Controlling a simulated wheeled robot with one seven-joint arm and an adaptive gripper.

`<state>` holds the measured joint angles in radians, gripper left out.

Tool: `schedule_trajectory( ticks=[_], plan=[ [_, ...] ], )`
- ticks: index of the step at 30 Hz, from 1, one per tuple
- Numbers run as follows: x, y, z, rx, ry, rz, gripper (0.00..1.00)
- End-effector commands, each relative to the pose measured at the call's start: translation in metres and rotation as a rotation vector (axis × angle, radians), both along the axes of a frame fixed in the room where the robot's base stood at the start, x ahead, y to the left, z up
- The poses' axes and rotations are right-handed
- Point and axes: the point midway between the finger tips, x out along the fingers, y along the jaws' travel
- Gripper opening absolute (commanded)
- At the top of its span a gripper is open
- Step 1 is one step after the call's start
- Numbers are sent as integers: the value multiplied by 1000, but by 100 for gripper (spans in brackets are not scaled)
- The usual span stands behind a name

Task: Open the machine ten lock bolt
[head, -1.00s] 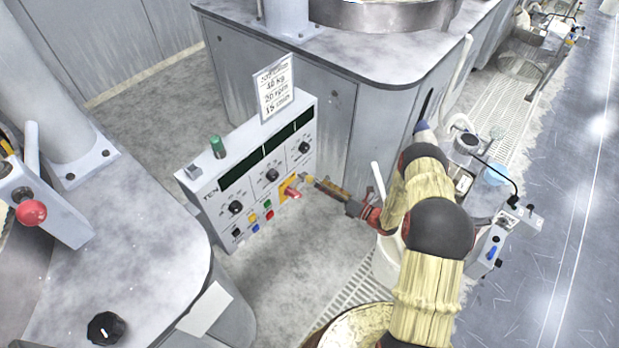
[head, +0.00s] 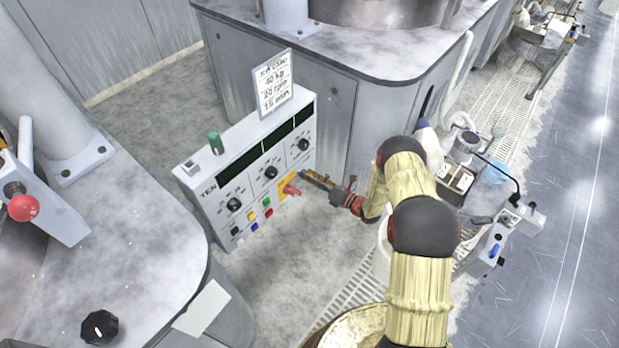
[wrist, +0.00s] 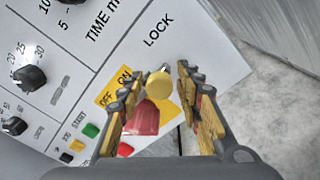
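The machine ten control panel, marked TEN (head: 208,191), stands in the middle of the head view. In the wrist view a brass-coloured round bolt knob (wrist: 160,83) sits under the word LOCK, beside a yellow ON/OFF plate (wrist: 106,97). A red switch handle (wrist: 145,119) lies just below the knob; it also shows in the head view (head: 291,190). My gripper (wrist: 161,76) is open, with one finger on each side of the knob. I cannot tell whether either finger touches it. In the head view my gripper (head: 304,176) is at the panel's right end and hides the knob.
Black dials (head: 270,172) and coloured buttons (head: 253,216) cover the panel face near my fingers. A paper sign (head: 273,84) and a green knob (head: 215,143) stand on its top. A grey machine cabinet (head: 330,110) rises behind. Floor is clear in front of the panel.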

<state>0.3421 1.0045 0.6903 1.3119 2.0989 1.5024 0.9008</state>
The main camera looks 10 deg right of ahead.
Motion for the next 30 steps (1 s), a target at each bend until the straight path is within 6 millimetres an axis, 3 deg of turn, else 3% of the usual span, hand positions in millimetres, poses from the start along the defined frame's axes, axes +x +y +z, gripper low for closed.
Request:
schedule_trajectory(
  ticks=[17,30],
  plan=[
    [0,0,-1,-1,1,0,0],
    [-1,0,-2,-1,2,-1,0]
  ],
)
